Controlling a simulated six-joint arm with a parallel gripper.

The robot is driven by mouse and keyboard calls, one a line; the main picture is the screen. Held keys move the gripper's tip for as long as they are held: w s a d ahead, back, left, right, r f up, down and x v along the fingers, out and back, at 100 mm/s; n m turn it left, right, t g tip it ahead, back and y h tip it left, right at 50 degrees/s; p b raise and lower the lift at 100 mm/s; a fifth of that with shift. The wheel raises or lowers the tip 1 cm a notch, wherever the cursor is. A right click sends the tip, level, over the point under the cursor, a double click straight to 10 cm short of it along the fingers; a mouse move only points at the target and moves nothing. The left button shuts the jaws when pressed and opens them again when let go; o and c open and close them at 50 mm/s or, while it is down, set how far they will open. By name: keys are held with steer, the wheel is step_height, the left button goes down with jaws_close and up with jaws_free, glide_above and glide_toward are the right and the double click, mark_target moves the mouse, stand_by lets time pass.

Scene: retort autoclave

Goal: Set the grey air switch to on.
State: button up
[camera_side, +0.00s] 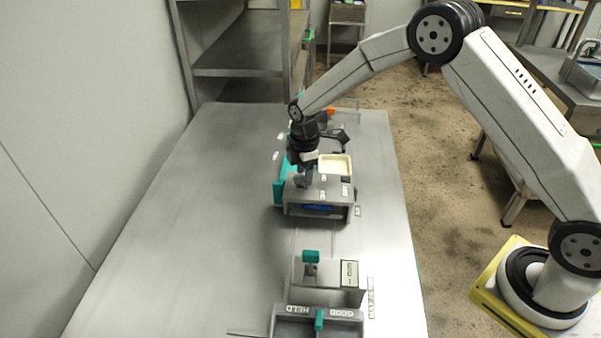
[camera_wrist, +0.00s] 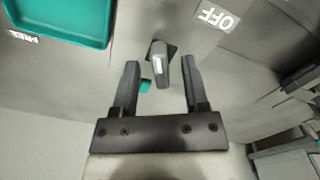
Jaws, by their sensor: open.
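The grey air switch (camera_wrist: 160,68) is a short grey lever with a white stripe, rising from a dark slot in a grey top. In the wrist view it leans toward the camera, away from the OFF label (camera_wrist: 217,17) at its upper right. My gripper (camera_wrist: 160,63) is open, with one finger on each side of the lever's end and a visible gap to both. I cannot tell the height of the fingertips against the lever. In the side view my gripper (camera_side: 304,183) points down at the grey housing (camera_side: 312,196), hiding the lever.
A teal tray (camera_wrist: 62,20) lies at the upper left of the wrist view. A cream tray (camera_side: 336,165) sits just behind the housing. A box with a teal lever (camera_side: 311,257) and a HELD/GOOD tray (camera_side: 293,322) stand in front. The table's left side is clear.

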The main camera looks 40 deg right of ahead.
steer(key=shift+r, duration=3.6)
steer(key=shift+s+r, duration=0.1)
steer(key=shift+s, duration=0.05)
steer(key=s+d+r+m+t, duration=0.1)
steer(key=s+d+m, duration=0.1)
steer(key=s+m, duration=0.5)
steer(key=s+d+r+m+t, duration=0.1)
steer(key=s+m, duration=0.6)
steer(key=s, duration=0.9)
steer(key=shift+s+d+r+m+t, duration=0.3)
steer(key=shift+s+d+r+m, duration=0.15)
steer(key=shift+d, duration=0.1)
